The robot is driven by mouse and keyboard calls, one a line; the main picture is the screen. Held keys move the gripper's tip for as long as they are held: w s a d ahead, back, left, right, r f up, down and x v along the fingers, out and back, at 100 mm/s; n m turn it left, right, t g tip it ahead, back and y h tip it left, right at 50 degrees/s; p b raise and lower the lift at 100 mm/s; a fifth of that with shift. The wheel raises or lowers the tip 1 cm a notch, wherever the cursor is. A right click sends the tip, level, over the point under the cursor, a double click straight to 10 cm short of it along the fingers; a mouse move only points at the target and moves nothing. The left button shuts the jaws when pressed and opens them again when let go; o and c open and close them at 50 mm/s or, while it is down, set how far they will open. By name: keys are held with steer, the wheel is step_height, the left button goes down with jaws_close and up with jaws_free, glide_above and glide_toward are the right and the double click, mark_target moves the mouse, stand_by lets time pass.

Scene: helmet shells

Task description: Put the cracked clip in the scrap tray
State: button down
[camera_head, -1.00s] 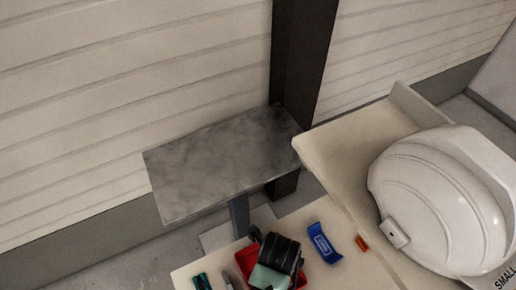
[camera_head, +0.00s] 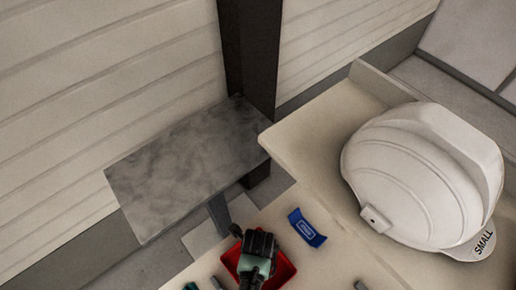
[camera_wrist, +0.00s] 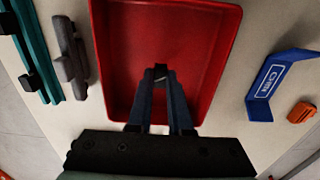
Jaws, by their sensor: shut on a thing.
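The red tray (camera_wrist: 215,60) lies below my gripper in the wrist view and fills the upper middle. It also shows in the head view (camera_head: 284,272), partly covered by my gripper. My gripper (camera_wrist: 160,73) is shut, with its fingertips together on a small dark clip (camera_wrist: 161,69) over the tray's inside. Most of the clip is hidden between the fingers, and no crack can be made out. The visible tray floor looks empty. In the head view my gripper (camera_head: 256,268) hides the clip.
A blue holder (camera_wrist: 268,85) and a small orange piece (camera_wrist: 301,112) lie right of the tray. A teal part (camera_wrist: 40,55) and a grey part (camera_wrist: 69,58) lie left of it. A white helmet (camera_head: 415,180) stands on the bench at right. A grey side table (camera_head: 185,170) is bare.

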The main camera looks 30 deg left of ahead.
steer(key=shift+f, duration=0.35)
steer(key=shift+f, duration=0.1)
steer(key=c, duration=0.8)
jaws_free()
steer(key=shift+c, duration=0.2)
step_height(320, 180, up, 12)
